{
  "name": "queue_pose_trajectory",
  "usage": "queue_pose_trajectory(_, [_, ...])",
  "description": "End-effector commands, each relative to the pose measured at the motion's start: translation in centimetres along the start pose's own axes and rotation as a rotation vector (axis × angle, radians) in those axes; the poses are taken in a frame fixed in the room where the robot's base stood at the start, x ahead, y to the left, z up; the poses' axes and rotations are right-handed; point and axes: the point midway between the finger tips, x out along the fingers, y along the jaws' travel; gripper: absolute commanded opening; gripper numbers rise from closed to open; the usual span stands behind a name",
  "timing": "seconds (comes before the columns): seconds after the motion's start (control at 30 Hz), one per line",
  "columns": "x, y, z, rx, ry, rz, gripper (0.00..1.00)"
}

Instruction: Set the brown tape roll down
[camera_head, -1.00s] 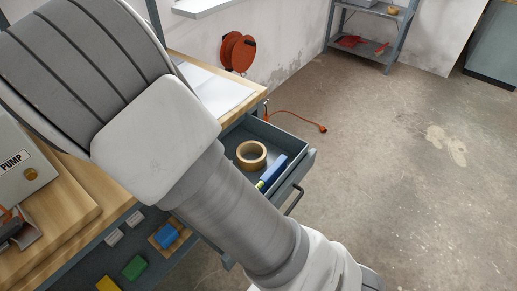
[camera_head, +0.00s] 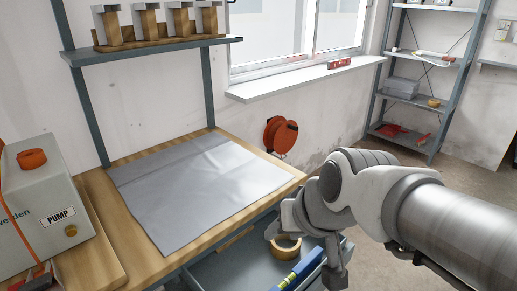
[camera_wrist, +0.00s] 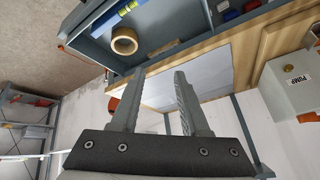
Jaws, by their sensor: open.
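The brown tape roll (camera_head: 286,255) lies flat in the open drawer (camera_head: 226,271) under the workbench, partly behind my arm in the head view. It shows whole in the wrist view (camera_wrist: 124,51), beside the drawer wall and a blue level. My gripper (camera_wrist: 160,73) is open with nothing between its fingers. It is apart from the roll, which sits beyond the left fingertip in the wrist view.
The blue level (camera_head: 301,270) lies in the drawer next to the roll. A grey mat (camera_head: 200,190) covers the bench top. The pump box (camera_head: 45,210) stands at the left. An orange cable reel (camera_head: 281,135) hangs on the wall. A shelf rack (camera_head: 405,100) stands at the back right.

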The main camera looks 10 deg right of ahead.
Motion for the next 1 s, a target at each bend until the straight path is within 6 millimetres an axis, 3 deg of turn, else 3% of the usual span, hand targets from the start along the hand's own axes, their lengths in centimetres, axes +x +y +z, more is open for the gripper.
queue_pose_trajectory(0.1, [-2.7, 2.2, 1.7, -0.037, -0.009, 0.086, 0.45])
queue_pose_trajectory(0.2, [-4.1, 3.4, 2.9, -0.055, -0.025, 0.14, 0.45])
queue_pose_trajectory(0.4, [-4.8, 4.1, 3.7, -0.065, -0.038, 0.176, 0.45])
queue_pose_trajectory(0.77, [-5.5, 3.9, 3.2, -0.064, -0.038, 0.173, 0.45])
queue_pose_trajectory(1.0, [-9.4, 3.0, 0.9, -0.064, -0.037, 0.172, 0.45])
